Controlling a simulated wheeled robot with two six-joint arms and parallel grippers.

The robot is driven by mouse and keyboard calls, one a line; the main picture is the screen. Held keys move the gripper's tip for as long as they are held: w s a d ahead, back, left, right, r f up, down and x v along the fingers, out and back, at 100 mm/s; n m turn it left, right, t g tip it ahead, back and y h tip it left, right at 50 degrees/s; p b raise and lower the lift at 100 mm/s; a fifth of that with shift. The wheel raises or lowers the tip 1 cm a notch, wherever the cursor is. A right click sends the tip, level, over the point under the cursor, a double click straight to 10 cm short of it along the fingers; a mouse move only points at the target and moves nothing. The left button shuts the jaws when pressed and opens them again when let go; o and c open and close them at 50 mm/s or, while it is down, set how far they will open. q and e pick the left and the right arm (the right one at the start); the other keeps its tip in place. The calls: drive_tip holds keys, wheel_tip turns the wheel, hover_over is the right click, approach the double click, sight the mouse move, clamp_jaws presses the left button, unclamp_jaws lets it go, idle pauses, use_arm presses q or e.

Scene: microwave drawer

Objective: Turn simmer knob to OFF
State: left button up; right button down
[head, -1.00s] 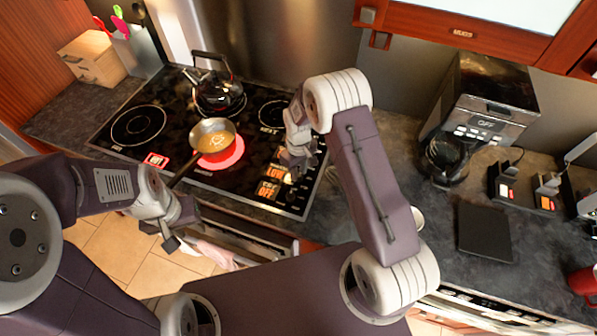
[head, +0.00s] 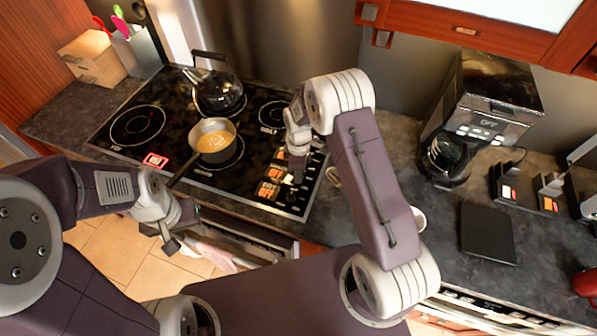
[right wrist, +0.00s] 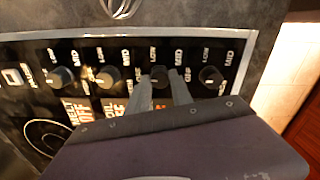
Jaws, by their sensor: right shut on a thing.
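In the right wrist view, a row of dark stove knobs runs along the panel. My right gripper (right wrist: 160,92) has a finger on each side of the third knob from the left (right wrist: 159,75) and is shut on it. The label below that knob is mostly covered, so I cannot read its name. In the head view, my right gripper (head: 297,172) is at the stove's right-hand control strip, where an orange display (head: 268,189) reads OFF. My left gripper (head: 170,240) hangs in front of the stove; its jaws are unclear.
A saucepan (head: 214,156) of yellowish food sits on a dark burner, its handle pointing toward my left arm. A kettle (head: 220,92) stands behind it. A coffee maker (head: 485,100) and a black pad (head: 487,233) are on the right counter.

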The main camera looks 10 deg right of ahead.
drive_tip(key=shift+w+r+n, duration=0.1)
drive_tip(key=shift+n, duration=0.2)
drive_tip(key=c, duration=1.1)
unclamp_jaws()
drive_tip(key=shift+c, duration=0.2)
drive_tip(key=shift+d, duration=0.1)
drive_tip(key=shift+r, duration=0.15)
wheel_tip(320, 180, up, 9)
drive_tip(key=b, duration=0.2)
